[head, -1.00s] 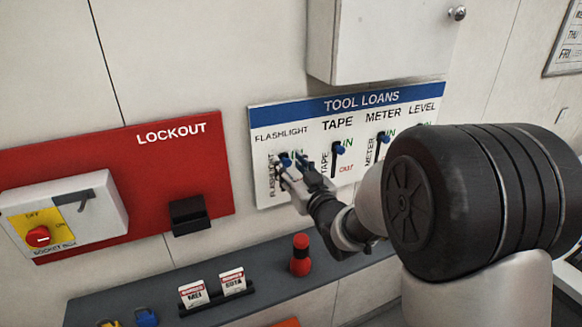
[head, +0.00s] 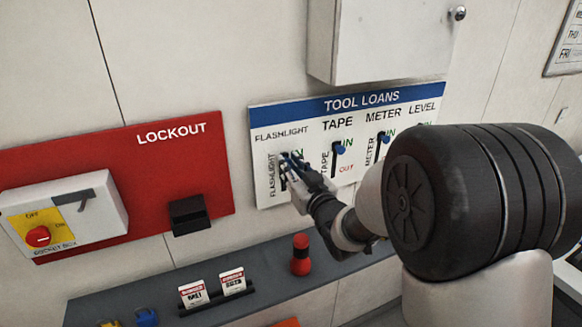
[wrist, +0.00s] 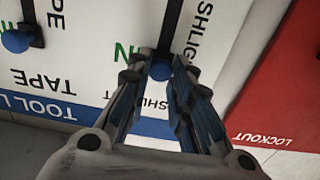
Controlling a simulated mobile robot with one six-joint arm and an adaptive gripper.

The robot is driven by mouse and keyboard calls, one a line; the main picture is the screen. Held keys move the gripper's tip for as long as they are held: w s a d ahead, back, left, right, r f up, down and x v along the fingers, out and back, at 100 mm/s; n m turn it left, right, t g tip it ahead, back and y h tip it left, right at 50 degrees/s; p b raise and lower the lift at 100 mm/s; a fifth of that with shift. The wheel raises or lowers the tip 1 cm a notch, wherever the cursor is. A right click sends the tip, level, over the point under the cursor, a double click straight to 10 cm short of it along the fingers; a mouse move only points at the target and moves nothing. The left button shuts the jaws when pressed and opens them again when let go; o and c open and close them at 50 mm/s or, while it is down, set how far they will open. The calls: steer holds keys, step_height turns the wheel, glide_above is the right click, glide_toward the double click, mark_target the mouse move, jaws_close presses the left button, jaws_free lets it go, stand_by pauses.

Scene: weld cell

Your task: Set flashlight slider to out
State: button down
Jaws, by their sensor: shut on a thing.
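The white TOOL LOANS board (head: 262,195) has a blue header and vertical black slider tracks. The flashlight slider's blue knob (wrist: 159,70) sits at the IN end of its track (wrist: 171,22); the wrist view shows the board upside down. My gripper (wrist: 160,76) is shut on this knob, one finger on each side. In the head view my gripper (head: 290,160) covers much of the flashlight track and its labels, including the OUT end.
The tape knob (head: 339,148) and meter knob (head: 383,136) sit near IN, to the right. A red LOCKOUT board (head: 110,160) is on the left. Below runs a grey shelf (head: 270,260) with a red-and-black object (head: 301,255) and tags (head: 232,281). A white cabinet (head: 385,40) hangs above.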

step_height(320, 180, down, 10)
steer(key=b, duration=0.9)
steer(key=shift+r+b, duration=0.2)
steer(key=shift+b, duration=0.1)
steer(key=c, duration=1.6)
jaws_free()
steer(key=shift+o, duration=0.8)
steer(key=v, duration=1.2)
